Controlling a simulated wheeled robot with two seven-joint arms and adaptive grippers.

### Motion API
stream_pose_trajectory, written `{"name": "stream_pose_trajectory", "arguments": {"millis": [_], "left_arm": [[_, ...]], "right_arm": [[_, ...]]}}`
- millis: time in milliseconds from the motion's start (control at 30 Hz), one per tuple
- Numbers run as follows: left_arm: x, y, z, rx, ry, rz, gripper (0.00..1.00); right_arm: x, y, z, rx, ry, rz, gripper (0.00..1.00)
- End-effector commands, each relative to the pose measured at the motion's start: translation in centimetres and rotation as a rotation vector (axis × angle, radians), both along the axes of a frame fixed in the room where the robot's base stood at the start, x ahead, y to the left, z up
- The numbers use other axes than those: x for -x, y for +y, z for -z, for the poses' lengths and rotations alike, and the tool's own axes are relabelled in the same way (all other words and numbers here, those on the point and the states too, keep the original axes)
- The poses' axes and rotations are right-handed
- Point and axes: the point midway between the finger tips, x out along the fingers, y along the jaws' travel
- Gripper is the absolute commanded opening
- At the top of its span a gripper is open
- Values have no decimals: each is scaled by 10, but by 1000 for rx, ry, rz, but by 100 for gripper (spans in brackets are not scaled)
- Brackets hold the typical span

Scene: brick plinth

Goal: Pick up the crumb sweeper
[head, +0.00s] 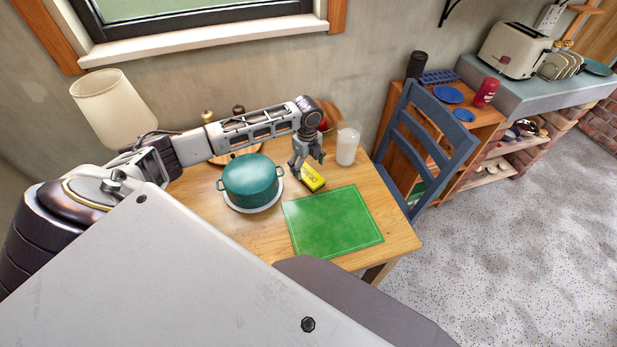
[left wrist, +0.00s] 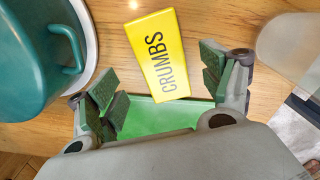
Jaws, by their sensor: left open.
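The crumb sweeper (head: 312,178) is a yellow block lying on the wooden table between the teal pot and the green mat. In the left wrist view the yellow crumb sweeper (left wrist: 157,54) shows the word CRUMBS and lies ahead of and between the fingers. My left gripper (head: 306,165) points down over it, close to its far end. My right gripper is not in view.
The teal pot (head: 250,180) stands on a white plate just left of the sweeper. A frosted cup (head: 347,146) stands to its right. The green mat (head: 333,222) lies in front. A blue chair (head: 428,140) stands at the table's right side.

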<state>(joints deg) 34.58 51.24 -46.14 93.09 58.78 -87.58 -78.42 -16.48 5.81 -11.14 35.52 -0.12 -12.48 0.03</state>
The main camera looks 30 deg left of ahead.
Motion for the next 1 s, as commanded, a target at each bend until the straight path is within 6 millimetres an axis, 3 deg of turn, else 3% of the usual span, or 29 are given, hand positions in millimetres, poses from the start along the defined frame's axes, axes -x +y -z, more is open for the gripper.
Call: {"name": "stream_pose_trajectory", "arguments": {"millis": [467,1000], "left_arm": [[0,1,5,0,1,-1,80],[-3,1,53,-1,1,0,80]], "right_arm": [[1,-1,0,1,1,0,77],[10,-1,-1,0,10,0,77]]}}
